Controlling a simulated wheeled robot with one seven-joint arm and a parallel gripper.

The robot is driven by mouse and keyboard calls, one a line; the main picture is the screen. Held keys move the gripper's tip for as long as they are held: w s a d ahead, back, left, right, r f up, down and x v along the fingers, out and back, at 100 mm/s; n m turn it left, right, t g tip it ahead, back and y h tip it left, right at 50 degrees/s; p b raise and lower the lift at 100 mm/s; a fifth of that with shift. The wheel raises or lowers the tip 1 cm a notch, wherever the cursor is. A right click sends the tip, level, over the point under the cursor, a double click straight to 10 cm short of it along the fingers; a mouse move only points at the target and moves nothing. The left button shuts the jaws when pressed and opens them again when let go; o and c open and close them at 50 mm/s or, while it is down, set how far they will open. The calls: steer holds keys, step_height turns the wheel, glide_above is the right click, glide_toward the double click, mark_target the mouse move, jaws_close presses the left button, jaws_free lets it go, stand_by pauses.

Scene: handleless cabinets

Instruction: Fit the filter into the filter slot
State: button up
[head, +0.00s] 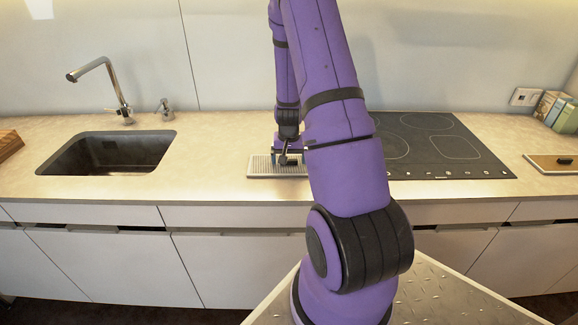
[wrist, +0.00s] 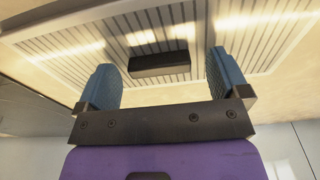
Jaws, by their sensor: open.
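The filter is a pale slatted panel (head: 262,170) lying flat on the counter between the sink and the cooktop. It also fills the upper part of the wrist view (wrist: 90,48), where a dark block-like handle (wrist: 158,64) stands out on its slats. My gripper (head: 288,159) is over the panel. In the wrist view my gripper (wrist: 163,72) is open, with one blue finger on each side of the handle and a gap visible on both sides. I cannot tell how far down the fingers reach. My arm hides part of the panel in the head view. I cannot make out the filter slot.
A dark sink (head: 105,153) with a tap (head: 108,85) is on the left, and a black cooktop (head: 440,145) is on the right. Books (head: 552,108) and a small board (head: 553,164) are at the far right. The counter (head: 215,150) between sink and panel is bare.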

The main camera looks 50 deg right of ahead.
mark_target(291, 160)
steer(key=shift+f, duration=0.15)
steer(key=c, duration=1.1)
steer(key=shift+o, duration=0.2)
step_height(291, 160, up, 2)
steer(key=shift+r, duration=0.1)
steer(key=shift+s+r, duration=0.35)
steer(key=shift+r, duration=0.4)
steer(key=s, duration=0.9)
steer(key=s+r, duration=0.1)
steer(key=s, duration=0.3)
steer(key=shift+s+d+r, duration=0.1)
steer(key=shift+s+d, duration=0.2)
steer(key=shift+d, duration=0.1)
steer(key=shift+s, duration=0.9)
